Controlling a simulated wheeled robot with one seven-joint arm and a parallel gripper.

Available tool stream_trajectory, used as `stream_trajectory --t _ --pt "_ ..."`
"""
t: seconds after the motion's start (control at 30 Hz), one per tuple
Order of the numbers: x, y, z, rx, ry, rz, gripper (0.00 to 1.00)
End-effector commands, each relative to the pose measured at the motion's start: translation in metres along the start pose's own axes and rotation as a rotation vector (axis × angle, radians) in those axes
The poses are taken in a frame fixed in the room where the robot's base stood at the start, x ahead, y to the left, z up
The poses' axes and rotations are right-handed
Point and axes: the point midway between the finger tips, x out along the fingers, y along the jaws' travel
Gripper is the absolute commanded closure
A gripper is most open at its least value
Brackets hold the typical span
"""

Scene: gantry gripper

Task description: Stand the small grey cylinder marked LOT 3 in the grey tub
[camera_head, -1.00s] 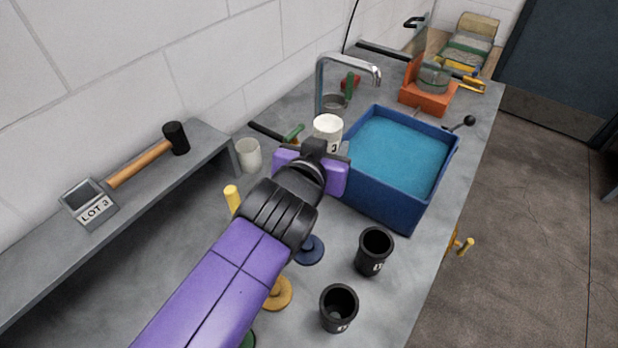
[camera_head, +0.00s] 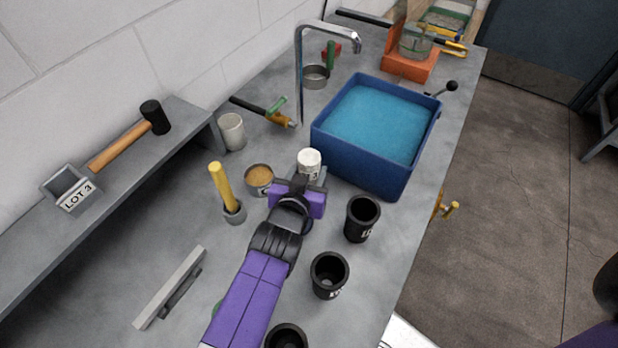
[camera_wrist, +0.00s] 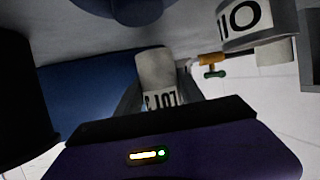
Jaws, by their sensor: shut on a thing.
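The small grey cylinder (camera_head: 309,160), pale and with part of its mark visible, is between the fingers of my gripper (camera_head: 304,182). In the wrist view the cylinder (camera_wrist: 156,72) reads LOT 3, and my gripper (camera_wrist: 160,103) is shut on its marked end. The fingers hide part of it. The cylinder is left of the blue basin. Whether it touches the counter cannot be told. A small grey square tub (camera_head: 58,181) with a LOT 3 label sits on the shelf at the left, far from my gripper. Its inside looks empty.
The blue basin (camera_head: 324,146) of water is right of my gripper. A tan-filled tin (camera_head: 259,180), a yellow-handled tool (camera_head: 220,185) and a white cup (camera_head: 232,131) stand to the left. Black cups (camera_head: 361,220) stand near the front edge. A mallet (camera_head: 125,143) lies on the shelf (camera_head: 180,120).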

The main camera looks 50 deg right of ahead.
Motion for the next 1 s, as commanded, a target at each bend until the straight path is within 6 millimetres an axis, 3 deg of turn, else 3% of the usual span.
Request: stream_trajectory --t 0.2,0.6,0.63,0.7,0.73,1.0 --pt "0.010 0.000 0.023 -0.001 0.002 0.001 1.00" --pt "0.012 0.000 0.028 0.000 0.002 0.001 1.00" --pt "0.012 0.000 0.029 0.000 -0.001 0.000 0.51" --pt "0.012 0.000 0.029 0.000 -0.001 0.000 0.37" --pt "0.012 0.000 0.029 0.000 -0.001 0.000 0.33" --pt "0.012 0.000 0.028 0.000 -0.001 0.000 0.33"
